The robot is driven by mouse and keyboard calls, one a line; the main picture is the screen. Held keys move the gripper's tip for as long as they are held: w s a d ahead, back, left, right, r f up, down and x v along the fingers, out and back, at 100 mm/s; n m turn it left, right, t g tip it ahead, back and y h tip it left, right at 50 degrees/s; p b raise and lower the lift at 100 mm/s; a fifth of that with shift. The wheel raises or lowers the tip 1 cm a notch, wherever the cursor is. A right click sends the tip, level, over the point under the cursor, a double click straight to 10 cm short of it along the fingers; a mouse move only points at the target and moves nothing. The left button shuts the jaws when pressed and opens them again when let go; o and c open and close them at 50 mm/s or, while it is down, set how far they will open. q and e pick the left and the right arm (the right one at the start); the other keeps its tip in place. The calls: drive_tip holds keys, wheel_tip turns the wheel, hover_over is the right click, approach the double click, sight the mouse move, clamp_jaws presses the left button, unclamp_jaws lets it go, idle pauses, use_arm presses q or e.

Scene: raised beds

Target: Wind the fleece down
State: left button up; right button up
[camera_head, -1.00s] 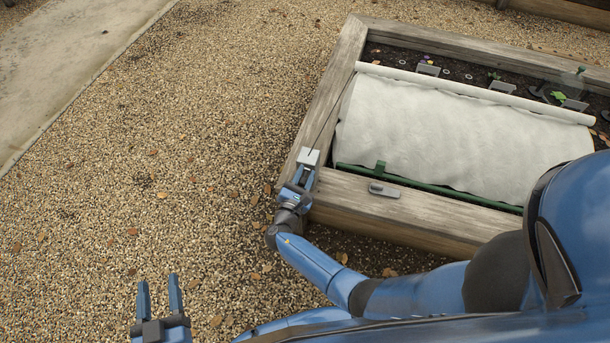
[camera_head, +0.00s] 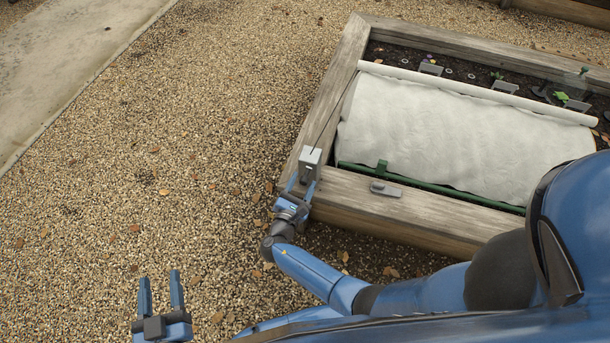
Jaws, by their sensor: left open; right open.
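The white fleece (camera_head: 460,130) lies spread over the raised bed, with its rolled edge (camera_head: 480,91) along the far side. A green bar (camera_head: 440,187) runs along its near edge. A small grey metal box (camera_head: 310,158) sits at the bed's near left corner, with a thin line running from it up toward the roll. My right gripper (camera_head: 301,187) is open at the near side of this box; I cannot tell whether its fingers touch it. My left gripper (camera_head: 160,292) is open and empty above the gravel at the lower left.
The wooden bed frame (camera_head: 400,215) carries a small grey fitting (camera_head: 385,189) on its near rail. Dark soil with plants and grey labels (camera_head: 431,68) shows beyond the roll. Open gravel (camera_head: 170,150) lies left of the bed, with a concrete path (camera_head: 60,60) further left.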

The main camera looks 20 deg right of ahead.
drive_tip(key=v, duration=0.7)
drive_tip(key=shift+p, duration=0.3)
wheel_tip(320, 180, down, 6)
drive_tip(key=s+m+b, duration=0.1)
drive_tip(key=m+b, duration=0.4)
drive_tip(key=b, duration=0.5)
wheel_tip(320, 180, up, 6)
drive_tip(key=m+b, duration=0.3)
drive_tip(key=m, duration=2.3)
drive_tip(key=shift+m+t+y, duration=0.3)
drive_tip(key=shift+t+y, duration=0.1)
drive_tip(key=b+x, duration=0.1)
drive_tip(key=x, duration=1)
drive_tip(key=shift+d, duration=0.1)
